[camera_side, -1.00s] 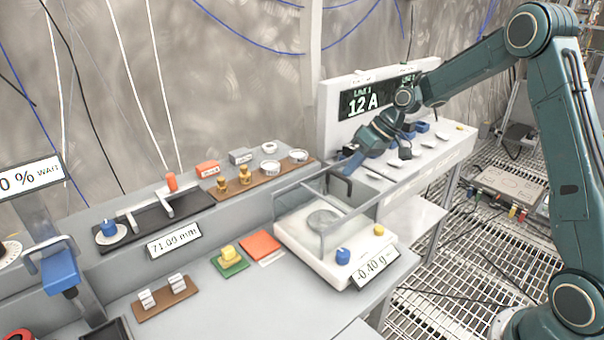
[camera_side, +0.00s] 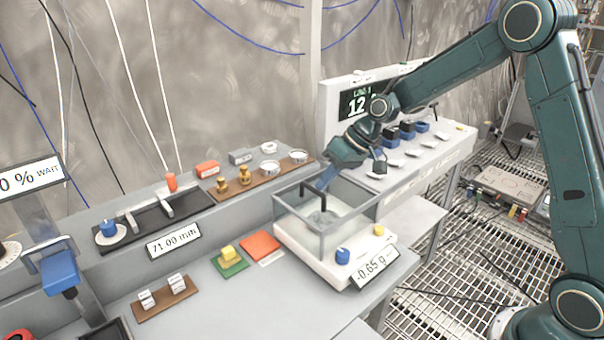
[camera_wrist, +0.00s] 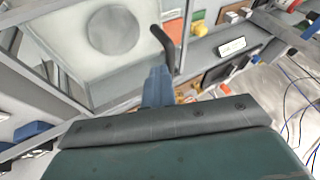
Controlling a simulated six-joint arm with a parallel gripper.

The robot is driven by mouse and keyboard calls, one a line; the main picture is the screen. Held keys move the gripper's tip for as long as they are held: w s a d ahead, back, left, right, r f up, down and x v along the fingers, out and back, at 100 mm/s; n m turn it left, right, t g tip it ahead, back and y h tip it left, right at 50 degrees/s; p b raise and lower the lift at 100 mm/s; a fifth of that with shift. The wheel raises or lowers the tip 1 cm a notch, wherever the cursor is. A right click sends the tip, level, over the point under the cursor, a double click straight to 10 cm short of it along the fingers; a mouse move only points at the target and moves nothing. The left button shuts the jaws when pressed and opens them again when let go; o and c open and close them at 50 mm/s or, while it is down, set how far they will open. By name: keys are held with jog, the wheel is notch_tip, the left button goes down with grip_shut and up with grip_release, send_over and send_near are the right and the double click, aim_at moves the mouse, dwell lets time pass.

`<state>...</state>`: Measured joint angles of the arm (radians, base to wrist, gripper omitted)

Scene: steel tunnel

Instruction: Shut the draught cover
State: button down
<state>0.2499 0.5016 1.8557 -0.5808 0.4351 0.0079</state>
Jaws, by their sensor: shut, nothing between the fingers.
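The draught cover (camera_side: 349,219) is a clear glass box on the white balance (camera_side: 318,262), with the round pan (camera_side: 322,221) inside it. Its sliding glass panel has a black bent handle (camera_side: 313,189), which also shows in the wrist view (camera_wrist: 163,44). The panel's outline looks roughly in line with the box; I cannot tell if a small gap stays. My gripper (camera_side: 325,183) is shut and empty, its blue fingers pointing down at the right side of the handle. In the wrist view the fingertips (camera_wrist: 159,72) are right beside the handle; contact is unclear.
The balance display (camera_side: 372,274) reads -0.65 g. Brass weights (camera_side: 245,174) stand behind on a shelf. A white rack with blue blocks (camera_side: 390,140) is behind right.

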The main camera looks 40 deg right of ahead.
aim_at(338, 195)
jog(key=shift+a, duration=0.2)
jog(key=shift+d+r, duration=0.1)
jog(key=shift+d, duration=0.5)
jog(key=d, duration=0.1)
jog(key=d+r, duration=0.1)
jog(key=d, duration=0.1)
jog(key=shift+d, duration=0.25)
jog(key=v, duration=0.9)
jog(key=shift+r, duration=0.2)
jog(key=shift+s+r, duration=0.1)
jog(key=shift+s, duration=0.1)
jog(key=s+a+r+h, duration=0.1)
jog(key=s+a+r, duration=0.15)
jog(key=s, duration=0.45)
jog(key=s+a+r+h, duration=0.2)
jog(key=s+a, duration=0.1)
jog(key=s, duration=0.4)
jog(key=s+a+r+h, duration=0.1)
jog(key=s+a+r, duration=0.15)
jog(key=s, duration=0.45)
jog(key=s+f+m+t+h, duration=0.1)
jog(key=s+f, duration=0.1)
jog(key=s, duration=0.5)
jog(key=shift+s+d+f, duration=0.3)
jog(key=shift+s+d, duration=0.05)
jog(key=shift+d, duration=0.05)
